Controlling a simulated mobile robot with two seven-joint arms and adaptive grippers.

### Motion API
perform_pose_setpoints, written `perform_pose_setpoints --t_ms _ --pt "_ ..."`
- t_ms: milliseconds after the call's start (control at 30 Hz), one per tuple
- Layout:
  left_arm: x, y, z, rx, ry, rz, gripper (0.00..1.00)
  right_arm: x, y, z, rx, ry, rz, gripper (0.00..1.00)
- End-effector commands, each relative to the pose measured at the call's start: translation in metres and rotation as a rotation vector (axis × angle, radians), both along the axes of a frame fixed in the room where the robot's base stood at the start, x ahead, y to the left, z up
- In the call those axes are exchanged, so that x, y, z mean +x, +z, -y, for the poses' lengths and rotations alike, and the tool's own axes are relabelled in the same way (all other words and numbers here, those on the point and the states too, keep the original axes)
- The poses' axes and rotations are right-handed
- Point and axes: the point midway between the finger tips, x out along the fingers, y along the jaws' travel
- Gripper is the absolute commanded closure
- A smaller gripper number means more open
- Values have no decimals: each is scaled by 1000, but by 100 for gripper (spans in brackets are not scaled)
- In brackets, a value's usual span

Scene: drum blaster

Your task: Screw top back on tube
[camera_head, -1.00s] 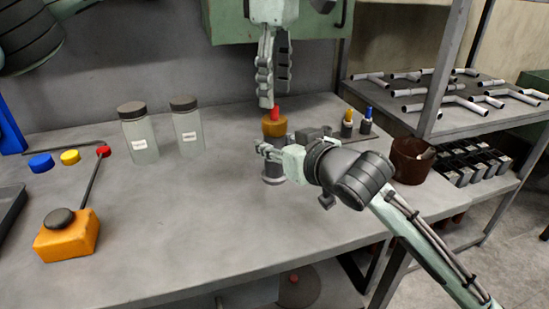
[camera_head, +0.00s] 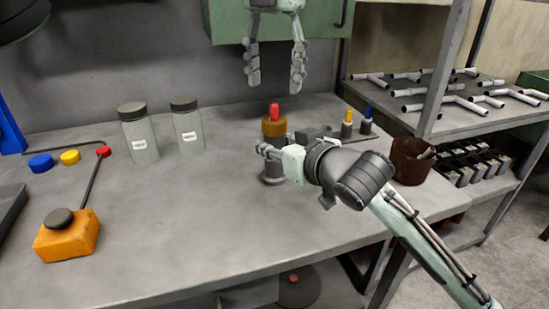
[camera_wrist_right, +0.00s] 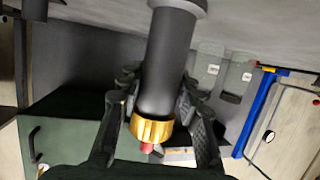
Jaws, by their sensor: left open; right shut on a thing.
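The tube (camera_head: 273,172) stands upright on the bench, a grey cylinder with a wider base. Its gold-orange top (camera_head: 275,127) with a red tip (camera_head: 274,112) sits on its upper end; how tightly it is screwed on cannot be told. My right gripper (camera_head: 268,152) is shut around the tube's body below the top. In the right wrist view, the dark tube (camera_wrist_right: 168,65) lies between my fingers, with the gold top (camera_wrist_right: 152,128) at its end. My left gripper (camera_head: 273,84) is open and empty above the red tip, apart from it.
Two labelled jars (camera_head: 138,133) stand left of the tube. Small yellow-topped and blue-topped tubes (camera_head: 347,125) stand to its right, near a brown bucket (camera_head: 411,162). An orange block with a lever (camera_head: 67,237) lies front left. The bench's front middle is clear.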

Motion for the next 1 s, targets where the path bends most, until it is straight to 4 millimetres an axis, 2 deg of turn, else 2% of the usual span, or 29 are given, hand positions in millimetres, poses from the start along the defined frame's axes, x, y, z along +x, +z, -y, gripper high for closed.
perform_pose_setpoints --t_ms 233,500,700,1000 --pt "0 -10 0 2 -2 -1 43 0 -1 0 -1 1 -2 100" --pt "0 -50 -1 1 -3 -2 43 0 -1 0 -1 1 -2 100" --pt "0 -73 -1 0 -3 -1 43 0 -1 0 -1 1 -2 100" --pt "0 -80 0 0 -3 1 43 0 -1 0 -1 1 -2 100"
